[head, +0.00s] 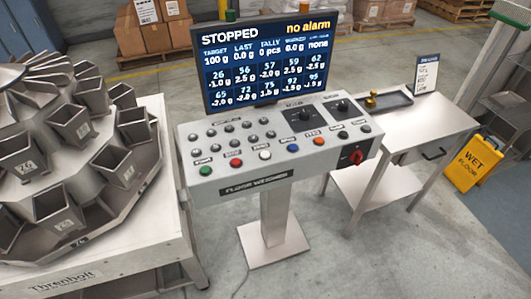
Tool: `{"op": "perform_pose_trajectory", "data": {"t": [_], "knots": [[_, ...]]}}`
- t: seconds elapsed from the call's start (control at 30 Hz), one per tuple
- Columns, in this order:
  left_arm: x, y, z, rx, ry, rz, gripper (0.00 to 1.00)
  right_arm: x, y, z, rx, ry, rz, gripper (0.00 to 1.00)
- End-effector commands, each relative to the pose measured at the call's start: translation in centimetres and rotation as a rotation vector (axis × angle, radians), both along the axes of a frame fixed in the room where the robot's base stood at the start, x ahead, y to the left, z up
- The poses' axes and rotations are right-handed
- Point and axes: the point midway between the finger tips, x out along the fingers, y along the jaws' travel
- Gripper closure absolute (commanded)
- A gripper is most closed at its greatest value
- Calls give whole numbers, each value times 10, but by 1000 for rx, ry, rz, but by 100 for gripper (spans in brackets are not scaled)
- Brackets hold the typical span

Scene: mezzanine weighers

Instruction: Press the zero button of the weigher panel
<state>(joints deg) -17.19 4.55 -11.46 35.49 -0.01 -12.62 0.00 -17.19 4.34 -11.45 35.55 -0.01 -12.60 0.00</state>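The weigher panel (255,181) is a grey sloped console on a pedestal, in the middle of the head view. Its front row holds a green button (206,171), a red button (235,163), a white button (264,155), a blue button (292,149), an orange button (318,141) and dark buttons at the right end. The small labels above them are too blurred to tell surely which is zero. The screen (265,62) behind reads STOPPED and no alarm. Neither of my grippers is in view.
A multi-bucket weigher (75,160) on a white frame stands close at the left. A side table (425,122) with a dark tray (385,102) stands at the right, near a yellow wet-floor sign (468,164). A red rotary switch (356,157) sits at the console's right. Floor in front is clear.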

Motion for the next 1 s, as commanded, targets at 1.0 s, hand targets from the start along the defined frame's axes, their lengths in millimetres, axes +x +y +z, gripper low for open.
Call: {"op": "perform_pose_trajectory", "data": {"t": [1.0], "knots": [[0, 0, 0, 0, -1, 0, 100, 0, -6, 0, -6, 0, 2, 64]]}}
